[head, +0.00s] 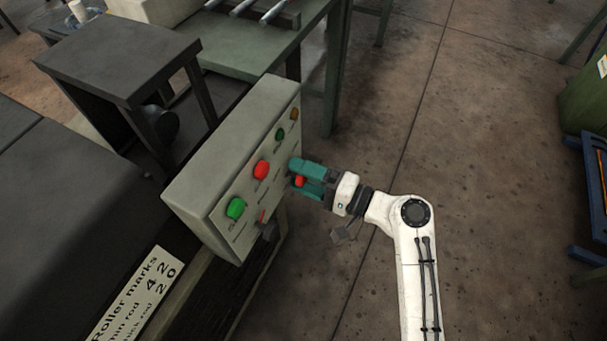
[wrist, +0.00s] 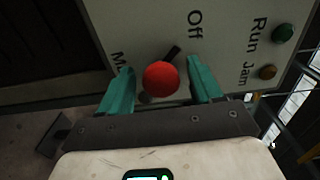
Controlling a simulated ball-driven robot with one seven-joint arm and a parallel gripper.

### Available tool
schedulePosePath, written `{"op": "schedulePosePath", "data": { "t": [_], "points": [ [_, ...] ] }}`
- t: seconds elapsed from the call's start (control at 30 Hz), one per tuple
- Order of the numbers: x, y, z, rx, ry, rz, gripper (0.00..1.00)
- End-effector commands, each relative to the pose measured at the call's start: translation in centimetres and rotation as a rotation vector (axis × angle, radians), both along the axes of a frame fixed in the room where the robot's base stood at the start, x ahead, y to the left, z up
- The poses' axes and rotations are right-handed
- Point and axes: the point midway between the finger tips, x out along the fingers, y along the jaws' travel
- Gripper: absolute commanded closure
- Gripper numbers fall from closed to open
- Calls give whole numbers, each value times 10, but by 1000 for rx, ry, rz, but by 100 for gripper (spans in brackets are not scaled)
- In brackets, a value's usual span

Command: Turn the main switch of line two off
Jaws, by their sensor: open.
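A grey control box (head: 205,165) stands tilted beside the dark machine. In the wrist view its panel (wrist: 222,50) carries the words "Off", "Run", "Jam" and a partly hidden word starting with "M". A red ball knob (wrist: 160,78) sits in front of the panel, with a short black bar (wrist: 172,53) behind it slanting towards "Off". The knob also shows in the head view (head: 299,181). My gripper (head: 306,180) has its teal fingers open, one on each side of the knob, with visible gaps in the wrist view (wrist: 162,86). The knob hides the bar's lower part.
A dark stand (head: 115,50) is behind.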

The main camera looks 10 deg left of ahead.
Motion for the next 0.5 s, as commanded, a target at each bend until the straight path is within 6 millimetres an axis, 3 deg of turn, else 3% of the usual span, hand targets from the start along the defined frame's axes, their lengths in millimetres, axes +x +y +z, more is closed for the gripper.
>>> {"op": "schedulePosePath", "data": {
  "t": [0.27,0.5],
  "points": [
    [-2,-7,1,1,1,-2,36],
    [-15,-46,1,1,0,-5,36]
  ]
}}
